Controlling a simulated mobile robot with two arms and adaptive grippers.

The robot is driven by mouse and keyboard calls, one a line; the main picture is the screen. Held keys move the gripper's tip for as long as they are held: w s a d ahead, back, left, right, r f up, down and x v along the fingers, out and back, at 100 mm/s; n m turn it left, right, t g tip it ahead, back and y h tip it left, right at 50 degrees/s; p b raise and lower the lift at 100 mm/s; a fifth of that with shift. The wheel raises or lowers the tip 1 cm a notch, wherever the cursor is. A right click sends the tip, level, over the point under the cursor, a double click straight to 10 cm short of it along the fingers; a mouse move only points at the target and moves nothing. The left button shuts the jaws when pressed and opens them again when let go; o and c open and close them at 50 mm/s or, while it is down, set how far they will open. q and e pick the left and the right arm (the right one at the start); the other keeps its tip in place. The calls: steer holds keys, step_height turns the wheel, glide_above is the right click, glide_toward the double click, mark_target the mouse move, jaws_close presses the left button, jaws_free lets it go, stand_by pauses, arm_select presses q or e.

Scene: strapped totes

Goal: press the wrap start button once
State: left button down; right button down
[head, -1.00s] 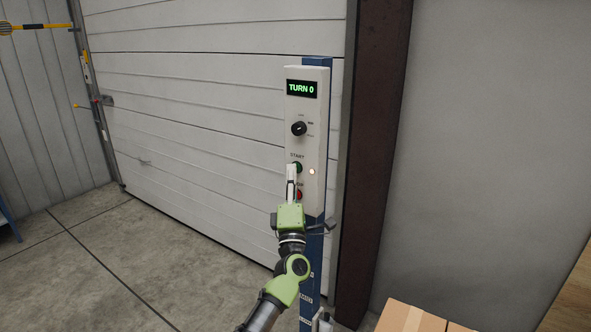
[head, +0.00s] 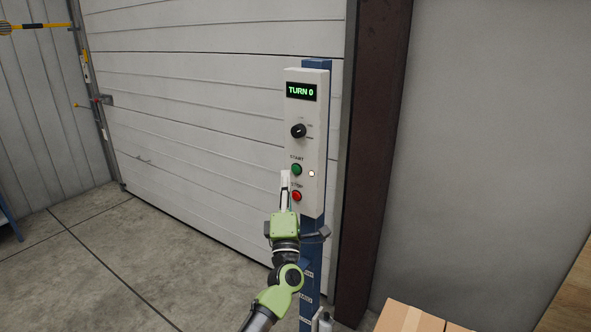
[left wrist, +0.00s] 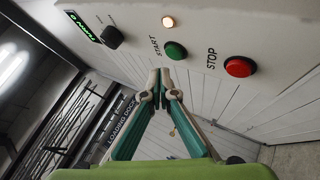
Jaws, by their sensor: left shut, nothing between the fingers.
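The control box (head: 307,130) is a pale upright panel on a blue post. Its green START button (head: 297,170) is in plain view and also shows in the left wrist view (left wrist: 175,50). The red STOP button (head: 297,196) sits below it, and in the left wrist view (left wrist: 238,66) it is to the right. A small lamp (head: 311,174) beside START is lit. The display (head: 301,91) reads "TURN 0". My left gripper (head: 285,174) is shut and empty, its tips just left of and slightly below START, seemingly apart from it. My right gripper is out of view.
A black selector knob (head: 298,131) sits above START. A dark steel column (head: 375,150) and grey wall stand to the right, a white sectional door (head: 210,110) behind. A cardboard box (head: 410,318) is at the bottom right.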

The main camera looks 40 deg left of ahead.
arm_select(q)
steer(key=s+p, duration=0.1)
steer(key=s, duration=0.3)
steer(key=shift+d, duration=0.2)
stand_by(0.6)
